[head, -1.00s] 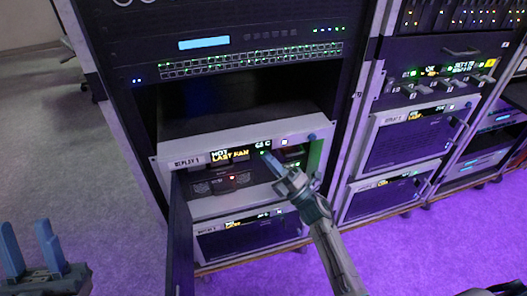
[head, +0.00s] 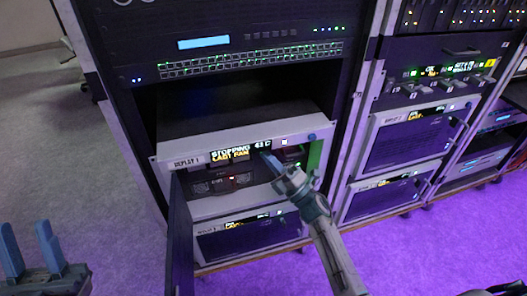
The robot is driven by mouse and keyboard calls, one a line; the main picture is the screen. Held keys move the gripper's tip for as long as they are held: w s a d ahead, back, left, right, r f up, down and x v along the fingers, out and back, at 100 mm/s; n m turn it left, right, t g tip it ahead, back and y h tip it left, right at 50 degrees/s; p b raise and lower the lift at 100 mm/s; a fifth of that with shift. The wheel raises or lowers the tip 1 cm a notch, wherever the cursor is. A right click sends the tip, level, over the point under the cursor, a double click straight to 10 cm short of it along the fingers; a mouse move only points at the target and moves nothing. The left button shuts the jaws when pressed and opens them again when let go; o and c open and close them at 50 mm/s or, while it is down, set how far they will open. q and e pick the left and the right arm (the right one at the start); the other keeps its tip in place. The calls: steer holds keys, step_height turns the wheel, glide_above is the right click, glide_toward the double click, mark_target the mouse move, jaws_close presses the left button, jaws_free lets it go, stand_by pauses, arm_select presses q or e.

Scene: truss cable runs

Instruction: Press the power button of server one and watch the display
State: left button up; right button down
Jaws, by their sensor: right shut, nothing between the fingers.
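The server (head: 175,150) with a label that seems to read "REPLAY 1" sits in the near rack with its front door (head: 181,235) swung open. Its display (head: 238,151) shows yellow and white text like "STOPPING", "LAST FAN" and a temperature, perhaps 43 C. My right gripper (head: 268,160) is shut and empty, its blue fingertips at the server's front just below the display's right end. I cannot tell if they touch it. A small lit square (head: 284,142) is right of the display; I cannot tell which part is the power button. My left gripper (head: 32,247) is open and empty at lower left.
Another server (head: 250,240) sits below, and a switch (head: 250,60) with many green lights is above a dark gap. A second rack (head: 410,140) with more servers stands to the right. The open door juts toward me. Floor at left is free.

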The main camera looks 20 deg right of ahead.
steer(key=shift+s, duration=0.85)
steer(key=shift+s+d+p, duration=0.1)
steer(key=shift+s+p, duration=0.8)
steer(key=shift+s, duration=1.6)
